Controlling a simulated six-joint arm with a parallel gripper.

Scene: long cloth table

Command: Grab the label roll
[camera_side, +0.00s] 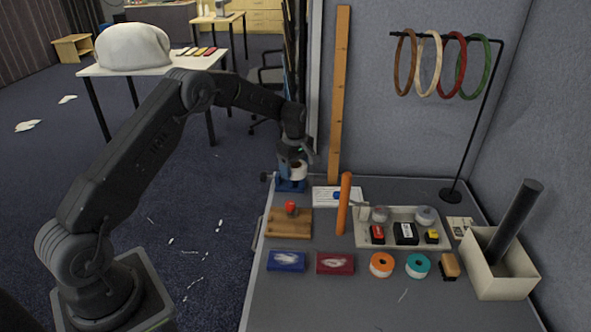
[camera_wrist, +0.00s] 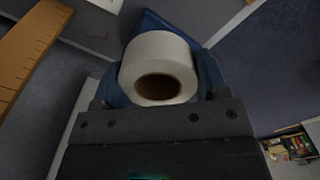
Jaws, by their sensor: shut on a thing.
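The label roll (camera_side: 298,171) is white and sits at the end of my arm, at the back left of the table, just above or in front of a blue holder (camera_side: 290,186). My gripper (camera_side: 297,158) is over the roll and shut on it. In the wrist view the label roll (camera_wrist: 158,52) shows its round end with a brown core, and blue parts of the holder (camera_wrist: 209,72) show behind and beside it. I cannot tell whether the roll still touches the holder. The fingertips are mostly hidden.
A wooden block with a red knob (camera_side: 290,223), an orange stick (camera_side: 344,205) and a tray (camera_side: 364,238) of small items are nearby. A tall wooden strip (camera_side: 339,95) leans behind. A ring stand (camera_side: 480,130) and a cream box (camera_side: 497,282) are at right.

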